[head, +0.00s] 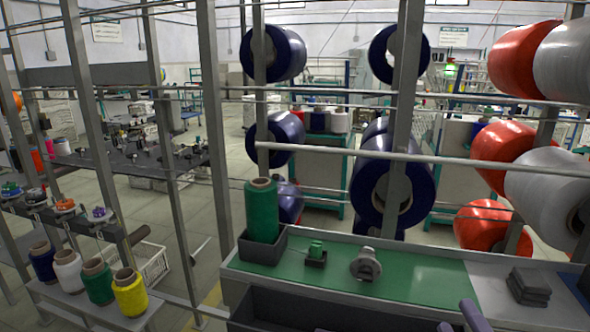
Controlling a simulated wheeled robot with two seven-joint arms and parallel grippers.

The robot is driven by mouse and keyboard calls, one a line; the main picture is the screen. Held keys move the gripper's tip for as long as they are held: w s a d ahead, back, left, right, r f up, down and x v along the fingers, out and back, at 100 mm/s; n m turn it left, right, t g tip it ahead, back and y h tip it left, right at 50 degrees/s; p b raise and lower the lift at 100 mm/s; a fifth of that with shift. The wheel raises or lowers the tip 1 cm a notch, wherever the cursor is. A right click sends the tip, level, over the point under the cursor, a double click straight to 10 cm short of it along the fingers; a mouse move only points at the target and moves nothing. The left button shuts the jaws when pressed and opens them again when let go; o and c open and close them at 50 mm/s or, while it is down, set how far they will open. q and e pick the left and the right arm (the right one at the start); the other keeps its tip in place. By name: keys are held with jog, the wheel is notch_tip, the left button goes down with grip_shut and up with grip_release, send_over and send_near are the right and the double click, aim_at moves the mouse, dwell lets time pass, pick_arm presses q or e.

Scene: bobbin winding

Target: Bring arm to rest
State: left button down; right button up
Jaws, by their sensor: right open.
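My right gripper (460,317) shows only at the bottom edge, as two grey-purple fingertips set apart. It is open, with nothing visible between the tips, and it is over the near side of the workbench. Most of the right arm is out of view. My left gripper is not in view. On the bench's green top (425,288) stand a green thread cone (262,208) in a dark square holder, a small green bobbin (316,247) in a small black holder, and a grey metal winding part (365,265). The right fingertips are apart from all of these.
Dark stacked blocks (528,287) lie on the bench's grey right part. A dark open bin (285,312) is at the bench front. A metal rack (408,110) with large blue, red and white spools rises behind. A shelf with several thread cones (130,293) is at left.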

jog(key=s+d+f+m+g+h, duration=0.1)
jog(key=s+f+m+g+h, duration=0.1)
jog(key=f+m+g+h, duration=0.25)
jog(key=s+f+m+g+h, duration=0.1)
jog(key=s+f+m+g, duration=0.15)
jog(key=f+m, duration=0.4)
jog(key=s+a+f+m+g+y, duration=0.3)
jog(key=s+a+f+m+g, duration=0.3)
jog(key=s+f+g, duration=0.55)
jog(key=s+f+n+g, duration=0.1)
jog(key=s+f, duration=0.3)
jog(key=f, duration=0.6)
jog(key=s+f, duration=0.4)
jog(key=f, duration=0.6)
jog(key=s+d+f, duration=0.1)
jog(key=s+f, duration=0.2)
jog(key=s, duration=0.3)
jog(key=s+d+f+g, duration=0.1)
jog(key=s+d+f, duration=0.1)
jog(key=s+f, duration=0.2)
jog(key=shift+s+d+n, duration=0.3)
jog(key=shift+s, duration=0.55)
